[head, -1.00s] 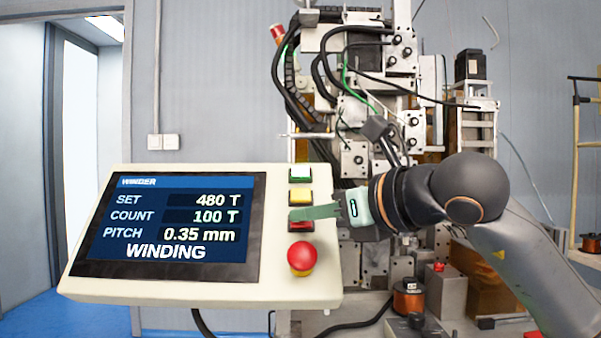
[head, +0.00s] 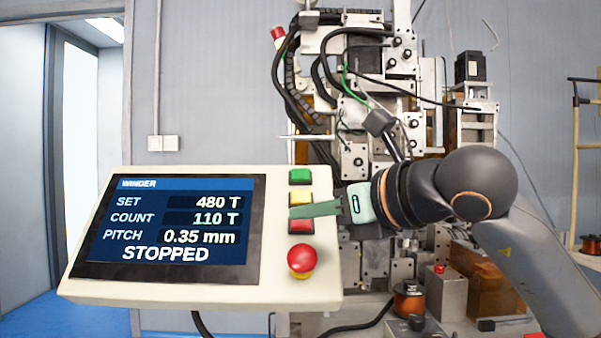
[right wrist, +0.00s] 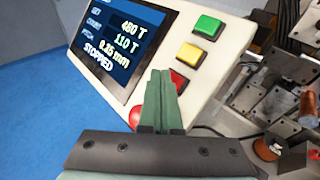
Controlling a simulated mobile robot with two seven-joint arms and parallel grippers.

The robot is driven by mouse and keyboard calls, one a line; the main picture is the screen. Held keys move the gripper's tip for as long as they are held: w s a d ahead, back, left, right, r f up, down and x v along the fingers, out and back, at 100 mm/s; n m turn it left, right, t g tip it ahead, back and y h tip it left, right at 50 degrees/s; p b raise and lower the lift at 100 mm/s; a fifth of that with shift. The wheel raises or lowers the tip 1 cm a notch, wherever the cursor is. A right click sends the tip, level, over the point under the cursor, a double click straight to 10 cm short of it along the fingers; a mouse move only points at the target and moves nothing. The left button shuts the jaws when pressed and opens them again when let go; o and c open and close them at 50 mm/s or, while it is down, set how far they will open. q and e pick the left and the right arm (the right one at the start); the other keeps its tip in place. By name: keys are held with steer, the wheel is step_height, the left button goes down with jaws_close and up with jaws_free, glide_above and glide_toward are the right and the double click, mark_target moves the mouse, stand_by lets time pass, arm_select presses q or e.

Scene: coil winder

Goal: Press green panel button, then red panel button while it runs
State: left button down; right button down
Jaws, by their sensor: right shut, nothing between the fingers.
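The control panel (head: 110,288) shows SET 480 T, COUNT 110 T, PITCH 0.35 mm and STOPPED on its screen (head: 170,225). The green button (head: 300,176) is at the top of the button column, with the yellow button (head: 300,198) below it. The red square button (head: 301,227) sits just under my right gripper's fingers. My right gripper (head: 291,212) is shut and empty, its green fingertips at the red button's upper edge; I cannot tell whether they touch. In the right wrist view the fingers (right wrist: 160,76) partly cover the red button (right wrist: 179,82). My left gripper is not in view.
A round red mushroom button (head: 301,257) is just below the square buttons. The winding machine (head: 360,100) with cables stands behind the panel. A copper coil (head: 408,298) is at lower right. Open floor is at far left.

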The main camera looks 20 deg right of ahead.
steer(key=s+r, duration=0.1)
steer(key=s, duration=0.1)
steer(key=s+a+r+p, duration=0.1)
steer(key=r, duration=0.1)
steer(key=shift+s+r, duration=0.15)
steer(key=shift+s, duration=0.2)
stand_by(0.6)
